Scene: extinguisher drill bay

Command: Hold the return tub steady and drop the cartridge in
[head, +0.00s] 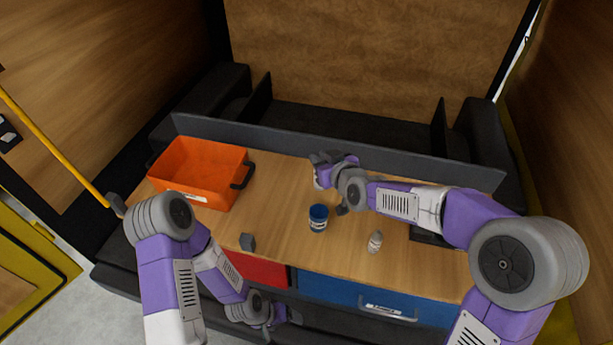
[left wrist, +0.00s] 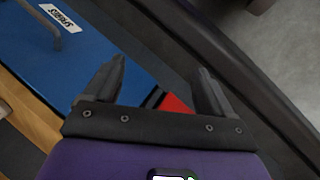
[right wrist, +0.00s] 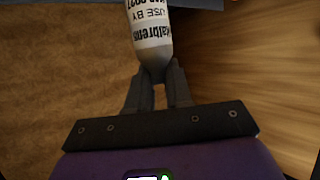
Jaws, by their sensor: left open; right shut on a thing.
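The orange return tub (head: 181,190) stands at the left end of the wooden bench, with a dark handle on its right side. My right gripper (head: 324,170) is over the back middle of the bench, right of the tub and apart from it. It is shut on the cartridge, a pale cylinder with black print, clear in the right wrist view (right wrist: 150,35) and mostly hidden in the head view. My left gripper (head: 285,316) is low in front of the bench by the drawers, away from the tub. Its fingers are apart and empty in the left wrist view (left wrist: 158,92).
A low grey wall (head: 285,143) runs along the back.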

